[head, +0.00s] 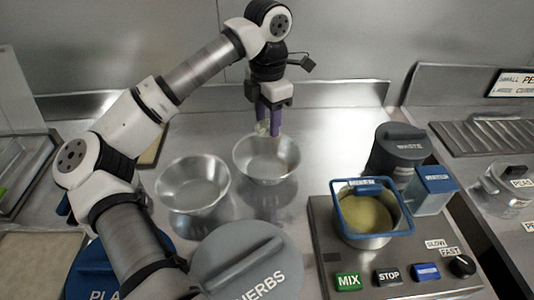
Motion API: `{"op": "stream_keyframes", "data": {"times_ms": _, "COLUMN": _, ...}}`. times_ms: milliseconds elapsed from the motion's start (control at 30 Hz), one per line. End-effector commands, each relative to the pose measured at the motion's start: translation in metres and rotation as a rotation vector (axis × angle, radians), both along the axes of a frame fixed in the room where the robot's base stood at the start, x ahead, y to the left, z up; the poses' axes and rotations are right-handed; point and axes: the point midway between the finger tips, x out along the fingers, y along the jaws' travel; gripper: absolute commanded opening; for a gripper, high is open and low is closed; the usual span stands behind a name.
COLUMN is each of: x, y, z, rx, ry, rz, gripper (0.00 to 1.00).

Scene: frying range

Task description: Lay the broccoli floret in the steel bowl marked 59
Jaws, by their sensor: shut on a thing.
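Two steel bowls stand on the steel counter: a left bowl (193,188) and a right bowl (267,172), set a little farther back. No number can be read on either, so I cannot tell which is marked 59. Both look empty. My gripper (269,130) points down at the back rim of the right bowl, its purple fingers shut on a small pale green thing (261,128). This looks like the broccoli floret, mostly hidden by the fingers. I cannot tell whether it touches the bowl.
A grey lid marked HERBS (245,262) is in front of the bowls. To the right is a mixer base (330,235) with buttons and a blue-rimmed pot (345,222). A dark WASTE bin (396,160) stands behind it. The counter behind the bowls is clear.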

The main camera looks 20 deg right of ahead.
Motion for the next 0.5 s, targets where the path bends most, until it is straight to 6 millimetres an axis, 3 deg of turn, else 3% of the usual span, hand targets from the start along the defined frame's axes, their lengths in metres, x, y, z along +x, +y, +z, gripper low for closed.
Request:
{"op": "stream_keyframes", "data": {"times_ms": 233, "x": -0.001, "y": 0.000, "z": -0.059, "rx": -0.002, "ry": 0.004, "rz": -0.001, "gripper": 0.33}}
{"op": "stream_keyframes", "data": {"times_ms": 500, "x": 0.000, "y": 0.000, "z": -0.086, "rx": -0.001, "ry": 0.000, "rz": 0.000, "gripper": 0.33}}
